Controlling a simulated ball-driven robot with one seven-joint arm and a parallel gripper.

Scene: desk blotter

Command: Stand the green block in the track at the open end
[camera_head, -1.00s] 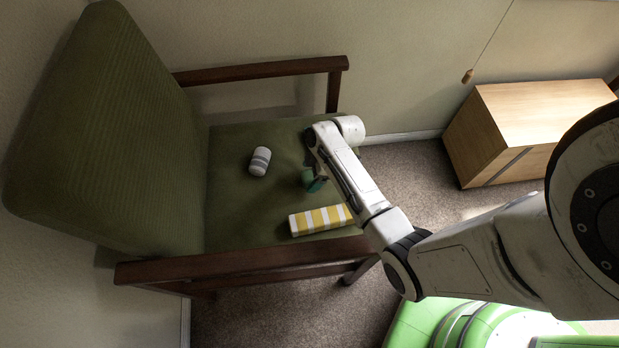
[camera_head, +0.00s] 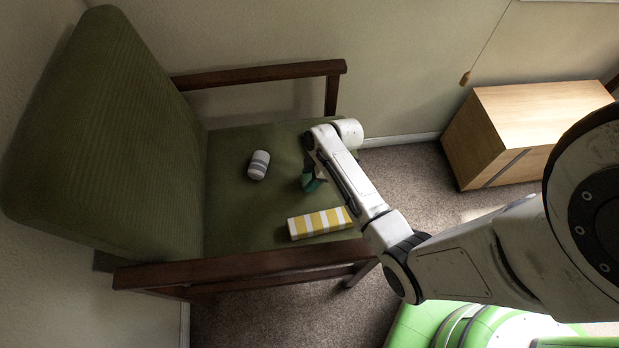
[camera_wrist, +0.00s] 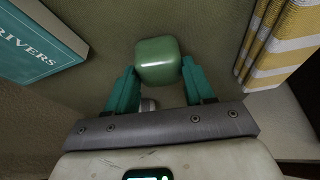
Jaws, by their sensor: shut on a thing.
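The green block (camera_wrist: 157,60) is a rounded, glossy block at the tips of my gripper's teal fingers in the wrist view. My gripper (camera_wrist: 158,72) is shut on it, one finger on each side. In the head view my gripper (camera_head: 313,181) hangs over the front part of the green chair seat (camera_head: 232,215). There the arm and fingers hide most of the block, and I cannot tell whether it touches the seat. I see no clear track or open end in either view.
A yellow-and-white striped box (camera_head: 319,223) lies close to my gripper. A grey banded cylinder (camera_head: 258,165) lies left of it on the seat. A teal book (camera_wrist: 38,45) shows in the wrist view. Wooden armrests (camera_head: 262,69) border the seat; its left part is clear.

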